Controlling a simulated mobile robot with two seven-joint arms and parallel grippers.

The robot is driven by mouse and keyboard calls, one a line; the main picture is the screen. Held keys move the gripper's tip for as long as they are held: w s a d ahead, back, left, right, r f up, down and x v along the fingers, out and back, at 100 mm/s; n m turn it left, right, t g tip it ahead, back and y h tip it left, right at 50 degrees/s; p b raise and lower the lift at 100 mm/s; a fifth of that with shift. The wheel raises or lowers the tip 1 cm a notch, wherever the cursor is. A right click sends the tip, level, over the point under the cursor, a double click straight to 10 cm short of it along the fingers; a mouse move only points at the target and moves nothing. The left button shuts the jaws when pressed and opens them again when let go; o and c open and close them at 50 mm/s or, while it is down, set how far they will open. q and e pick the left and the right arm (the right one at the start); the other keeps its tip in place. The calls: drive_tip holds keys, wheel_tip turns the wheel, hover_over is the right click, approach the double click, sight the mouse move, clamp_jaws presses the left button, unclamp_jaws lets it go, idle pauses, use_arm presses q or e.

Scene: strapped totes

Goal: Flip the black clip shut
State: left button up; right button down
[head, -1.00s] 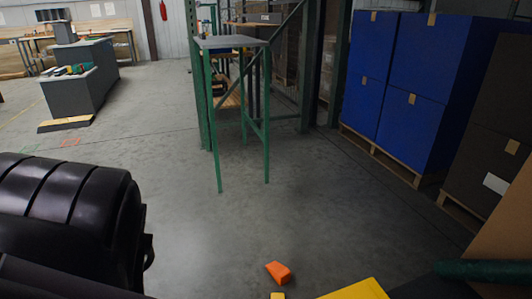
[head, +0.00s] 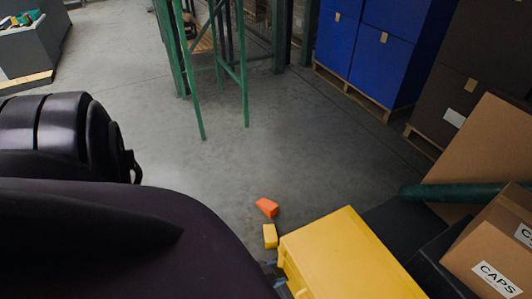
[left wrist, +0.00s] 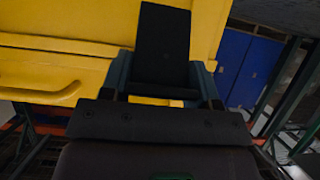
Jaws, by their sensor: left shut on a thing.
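The yellow tote (head: 345,262) shows at the bottom of the head view, right of my left arm. It also fills the upper left of the left wrist view (left wrist: 60,25), with a moulded handle on its side. The black clip (left wrist: 162,42) is a dark flat plate against the tote's yellow side. My left gripper (left wrist: 165,84) has a finger on each side of the clip and is shut on it. In the head view my large dark arm hides the clip and most of this gripper. My right gripper is in neither view.
An orange wedge (head: 266,207) and a small yellow block (head: 270,236) show just beyond the tote. Cardboard boxes (head: 480,250) and a green bar (head: 450,192) stand at right. Blue boxes (head: 380,55) on pallets are farther back. The middle floor is open.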

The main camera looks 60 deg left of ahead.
use_arm(q)
drive_tip(key=shift+w+r+g+p, duration=0.35)
drive_tip(key=shift+w+g+p, duration=0.1)
drive_tip(key=shift+g+p, duration=0.15)
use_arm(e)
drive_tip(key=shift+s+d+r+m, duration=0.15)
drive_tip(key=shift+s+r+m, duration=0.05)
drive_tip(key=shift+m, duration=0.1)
use_arm(q)
drive_tip(key=shift+f, duration=0.1)
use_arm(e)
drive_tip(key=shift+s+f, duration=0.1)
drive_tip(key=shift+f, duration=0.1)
use_arm(q)
drive_tip(key=o, duration=1.3)
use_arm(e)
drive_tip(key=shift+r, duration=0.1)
use_arm(q)
drive_tip(key=shift+s, duration=0.1)
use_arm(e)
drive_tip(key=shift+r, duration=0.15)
